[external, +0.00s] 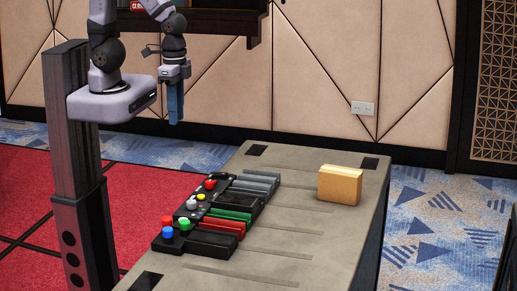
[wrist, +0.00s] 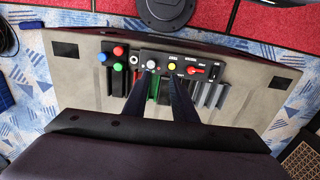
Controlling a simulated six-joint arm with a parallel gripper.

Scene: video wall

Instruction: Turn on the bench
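The bench is a grey table (external: 290,225) with a dark control panel (external: 185,215) along its left side. In the wrist view the panel has a blue button (wrist: 101,57), a red button (wrist: 118,50), a green button (wrist: 118,66), a silver knob (wrist: 151,65), a yellow button (wrist: 172,66) and a red rotary switch (wrist: 194,70). Small labels near the controls are unreadable. My gripper (external: 176,119) hangs pointing down, well above and behind the panel. In the wrist view my gripper (wrist: 160,78) shows two blue fingers apart, with nothing between them.
Several slots with black, red, green and grey pieces (external: 232,216) adjoin the panel. A tan block (external: 340,185) stands on the table's far right part. My arm's dark column rises left of the table. The air between my gripper and the panel looks clear.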

